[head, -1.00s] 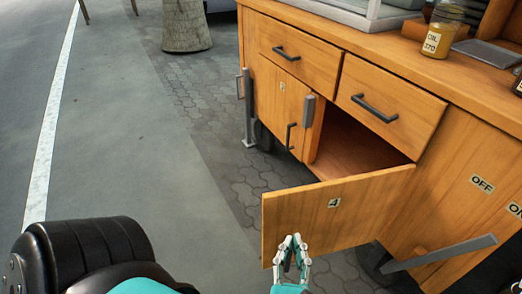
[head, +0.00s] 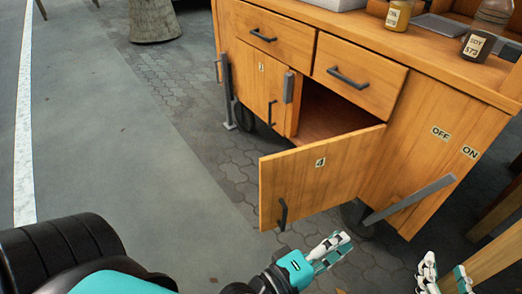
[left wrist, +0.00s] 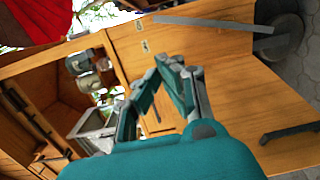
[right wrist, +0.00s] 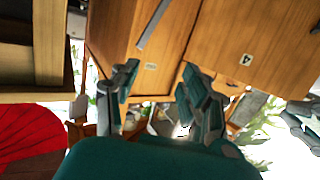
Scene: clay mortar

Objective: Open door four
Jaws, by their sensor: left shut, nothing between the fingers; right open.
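Door four (head: 320,178) is a wooden cabinet door with a "4" label and a dark handle (head: 283,214). It stands swung well out from the cabinet, showing the empty-looking compartment (head: 335,118) behind. The door also shows in the right wrist view (right wrist: 240,75), and its handle in the left wrist view (left wrist: 290,132). My left gripper (head: 338,246) is shut and empty, below and right of the handle and apart from it. My right gripper (head: 446,272) is open and empty at the lower right, away from the door.
Door three (head: 262,85) beside the compartment is closed. Drawers (head: 355,75) above are shut. A grey bar (head: 408,200) juts from the cabinet's lower right. Bottles and jars, including a soy bottle (head: 477,42), stand on top.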

